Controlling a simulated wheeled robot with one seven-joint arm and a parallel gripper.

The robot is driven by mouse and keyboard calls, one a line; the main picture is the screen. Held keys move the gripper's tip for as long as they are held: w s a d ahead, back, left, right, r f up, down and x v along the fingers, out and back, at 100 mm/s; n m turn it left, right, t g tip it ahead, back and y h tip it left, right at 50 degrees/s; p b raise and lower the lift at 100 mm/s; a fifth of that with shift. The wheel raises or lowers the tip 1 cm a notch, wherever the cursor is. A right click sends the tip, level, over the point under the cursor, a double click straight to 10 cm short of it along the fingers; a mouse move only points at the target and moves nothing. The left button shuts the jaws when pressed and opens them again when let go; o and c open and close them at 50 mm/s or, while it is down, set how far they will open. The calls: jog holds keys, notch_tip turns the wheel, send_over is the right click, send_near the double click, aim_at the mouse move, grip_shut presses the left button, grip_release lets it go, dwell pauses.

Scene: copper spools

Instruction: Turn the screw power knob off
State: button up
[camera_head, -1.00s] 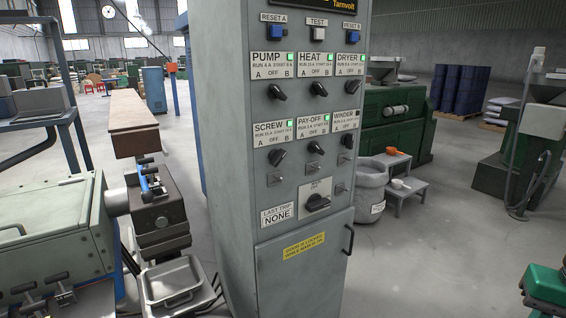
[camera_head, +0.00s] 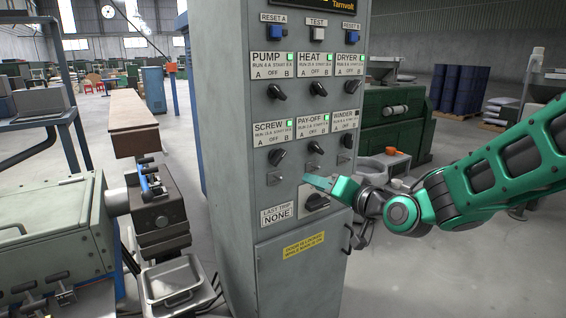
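The screw knob (camera_head: 277,157) is a black rotary knob on the grey control cabinet (camera_head: 232,215), below the SCREW label (camera_head: 271,131) marked A, OFF and B. It sits at a slant; I cannot tell exactly which mark it points to. The small lamp (camera_head: 290,123) at its label is lit green. My gripper (camera_head: 318,184), green, reaches in from the right in front of the cabinet, below and right of the screw knob and apart from it in the picture. Its fingers overlap in this view, so I cannot tell whether they are open or shut.
The pay-off knob (camera_head: 315,148) and winder knob (camera_head: 347,141) are right of the screw knob. The pump knob (camera_head: 276,92) is above it. A larger black switch (camera_head: 317,202) lies just below my gripper. A green machine (camera_head: 55,235) stands at left.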

aim_at(281, 159)
jog(key=shift+m+t+y, duration=0.5)
jog(key=shift+t+y, duration=0.1)
jog(key=shift+t, duration=0.2)
jog(key=w+a+r, duration=0.1)
jog(key=w+a, duration=0.2)
jog(key=w+a+r, duration=0.1)
jog(key=w+a, duration=0.5)
jog(key=shift+w+a+r, duration=0.2)
jog(key=shift+w+r, duration=0.05)
jog(key=shift+r, duration=0.15)
grip_shut()
